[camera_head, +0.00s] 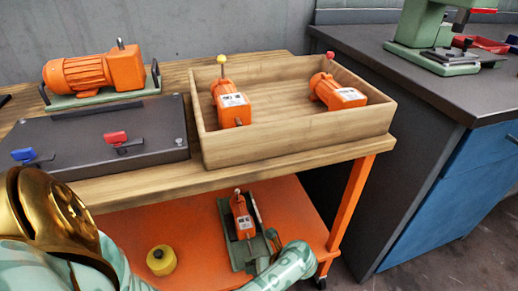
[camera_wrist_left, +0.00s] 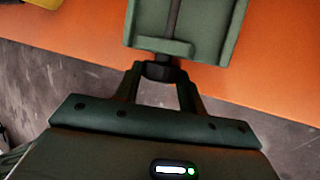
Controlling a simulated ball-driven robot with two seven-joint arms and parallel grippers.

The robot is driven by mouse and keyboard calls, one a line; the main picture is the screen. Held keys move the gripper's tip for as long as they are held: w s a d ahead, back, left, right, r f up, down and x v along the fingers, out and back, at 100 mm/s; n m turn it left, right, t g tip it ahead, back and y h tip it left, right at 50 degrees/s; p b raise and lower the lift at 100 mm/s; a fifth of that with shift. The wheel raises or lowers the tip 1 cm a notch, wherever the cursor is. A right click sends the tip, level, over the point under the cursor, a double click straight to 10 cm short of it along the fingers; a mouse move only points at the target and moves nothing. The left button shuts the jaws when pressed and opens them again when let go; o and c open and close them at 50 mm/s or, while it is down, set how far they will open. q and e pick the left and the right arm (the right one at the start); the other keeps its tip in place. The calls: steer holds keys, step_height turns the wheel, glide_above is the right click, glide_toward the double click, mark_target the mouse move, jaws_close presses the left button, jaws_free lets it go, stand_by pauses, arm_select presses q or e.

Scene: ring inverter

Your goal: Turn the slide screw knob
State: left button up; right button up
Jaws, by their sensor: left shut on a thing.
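The slide screw knob (camera_wrist_left: 160,71) is a dark, faceted piece at the near end of a green slide (camera_wrist_left: 185,28) in the left wrist view. A dark screw rod runs along the slide's channel. My left gripper (camera_wrist_left: 159,76) is shut on the knob, one finger on each side. In the head view the slide (camera_head: 229,225) lies on the orange lower shelf with an orange motor (camera_head: 241,218) on it. My left gripper (camera_head: 262,260) is at its near end, and the knob is hidden there. My right gripper is not in view.
A yellow round weight-like object (camera_head: 161,261) stands on the lower shelf (camera_head: 195,235). The wooden tabletop above holds a tray (camera_head: 290,150) with two orange motors, a dark box (camera_head: 90,155) with blue and red switches, and another orange motor (camera_head: 95,73). An orange table leg (camera_head: 350,205) stands to the right.

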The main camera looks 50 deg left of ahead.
arm_select(q)
steer(key=shift+g, duration=0.3)
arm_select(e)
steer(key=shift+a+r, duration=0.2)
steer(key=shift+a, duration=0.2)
arm_select(q)
steer(key=o, duration=1)
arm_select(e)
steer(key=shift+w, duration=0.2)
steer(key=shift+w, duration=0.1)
